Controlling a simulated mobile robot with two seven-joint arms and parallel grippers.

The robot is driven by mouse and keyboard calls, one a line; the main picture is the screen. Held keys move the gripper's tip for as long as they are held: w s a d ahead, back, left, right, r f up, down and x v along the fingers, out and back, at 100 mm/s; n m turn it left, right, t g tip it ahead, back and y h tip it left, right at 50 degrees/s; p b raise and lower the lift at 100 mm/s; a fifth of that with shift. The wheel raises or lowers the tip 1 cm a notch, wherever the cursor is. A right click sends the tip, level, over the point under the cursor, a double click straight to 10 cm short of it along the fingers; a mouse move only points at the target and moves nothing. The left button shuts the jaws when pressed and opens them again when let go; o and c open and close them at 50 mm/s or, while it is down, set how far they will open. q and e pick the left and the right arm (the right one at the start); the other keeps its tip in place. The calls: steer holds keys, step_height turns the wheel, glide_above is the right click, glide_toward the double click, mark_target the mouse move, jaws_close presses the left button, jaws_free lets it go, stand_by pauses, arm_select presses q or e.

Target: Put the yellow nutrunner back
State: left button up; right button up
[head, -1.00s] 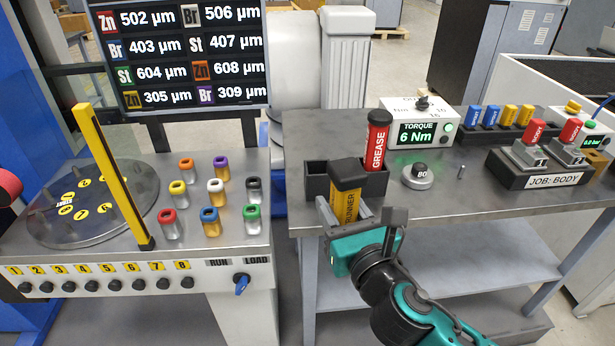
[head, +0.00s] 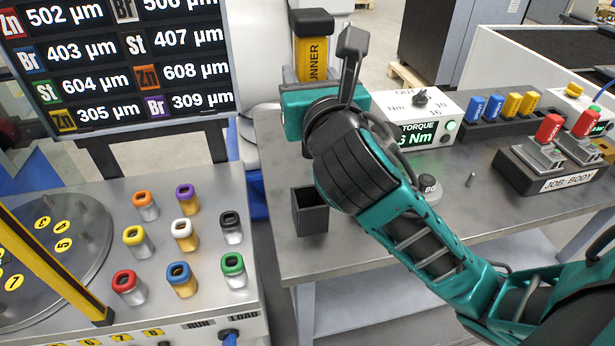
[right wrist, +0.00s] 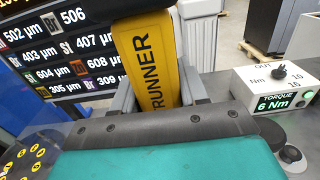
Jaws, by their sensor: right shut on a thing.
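The yellow nutrunner (head: 312,60), with a black top and "RUNNER" lettering on its side, is upright at the top middle of the head view. My right gripper (head: 318,72) is shut on it and holds it up, well above the bench. In the right wrist view the nutrunner (right wrist: 155,62) stands between the two grey fingers. A black open-topped holder (head: 310,214) sits at the bench's left edge, below and nearer than the nutrunner. One empty compartment shows; my right arm hides the rest of the holder and the red grease tube. My left gripper is out of view.
The torque box (head: 416,120) reads 6 Nm behind my right arm. The job fixture (head: 548,160) stands at right. The coloured sockets (head: 182,236) fill the left console. The bench front (head: 345,255) is clear.

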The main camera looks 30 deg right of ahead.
step_height(320, 180, down, 12)
steer(key=shift+r+b, duration=0.1)
steer(key=shift+b, duration=1.15)
step_height(320, 180, down, 4)
steer(key=shift+f+b, duration=0.2)
steer(key=shift+b, duration=0.6)
steer(key=shift+f, duration=0.15)
steer(key=o, duration=0.8)
steer(key=shift+f, duration=0.1)
steer(key=o, duration=0.4)
steer(key=shift+c, duration=0.2)
